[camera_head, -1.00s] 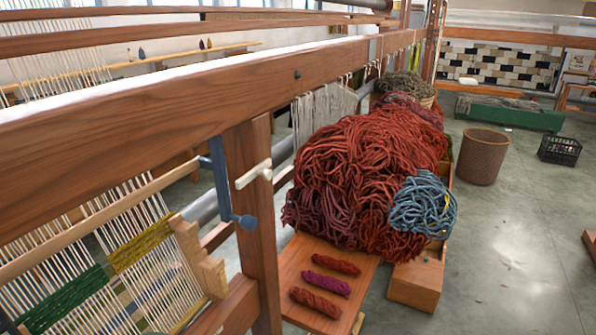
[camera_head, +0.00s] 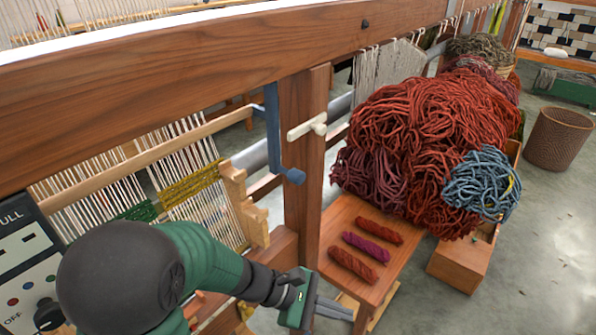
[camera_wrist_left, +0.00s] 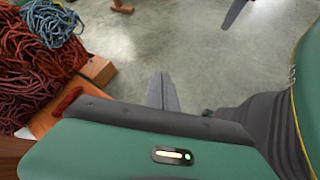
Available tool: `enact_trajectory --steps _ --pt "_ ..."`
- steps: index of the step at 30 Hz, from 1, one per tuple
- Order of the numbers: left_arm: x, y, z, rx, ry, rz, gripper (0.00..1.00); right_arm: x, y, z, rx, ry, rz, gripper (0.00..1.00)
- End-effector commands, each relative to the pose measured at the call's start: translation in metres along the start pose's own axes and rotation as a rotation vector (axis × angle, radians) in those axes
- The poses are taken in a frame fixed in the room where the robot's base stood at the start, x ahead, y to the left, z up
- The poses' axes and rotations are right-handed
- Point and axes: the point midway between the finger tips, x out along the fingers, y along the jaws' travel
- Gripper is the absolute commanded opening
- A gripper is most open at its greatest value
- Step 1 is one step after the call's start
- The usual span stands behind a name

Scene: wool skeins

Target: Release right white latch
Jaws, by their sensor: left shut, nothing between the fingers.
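The white latch (camera_head: 307,127) is a pale T-shaped handle on the right face of the upright wooden loom post (camera_head: 303,170). It sits just right of a blue metal crank (camera_head: 274,130). My left gripper (camera_head: 343,311) is low in front of the post, below the latch and apart from it. It is shut and empty. In the left wrist view its grey fingers (camera_wrist_left: 163,92) point over bare floor, and the latch does not show there.
A bench (camera_head: 345,215) with several small skeins (camera_head: 366,248) stands right of the post. A large heap of red wool (camera_head: 430,140) with a blue skein (camera_head: 482,185) lies behind it. A control panel (camera_head: 25,265) is at the left edge.

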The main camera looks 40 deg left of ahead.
Motion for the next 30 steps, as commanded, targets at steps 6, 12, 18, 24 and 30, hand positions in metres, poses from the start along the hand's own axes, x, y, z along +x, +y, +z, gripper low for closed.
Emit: enact_trajectory --steps 6,12,18,24,30 --pt "-0.142 0.17 -0.006 -0.442 -0.423 0.793 0.0 0.004 0.0 0.001 0.0 0.0 0.0 0.38" --pt "-0.217 0.2 -0.02 -0.489 -0.556 1.059 0.0 0.004 0.0 0.001 0.0 0.0 0.0 0.38" --pt "-0.22 0.201 -0.019 -0.489 -0.561 1.071 0.0 0.004 0.0 0.001 0.0 0.0 0.0 0.38" --pt "-0.218 0.206 -0.019 -0.489 -0.56 1.068 0.0 0.003 0.0 0.001 0.0 0.0 0.0 0.38" --pt "-0.206 0.236 -0.011 -0.489 -0.562 1.065 0.0 -0.003 0.0 -0.001 0.0 0.0 0.0 0.38"
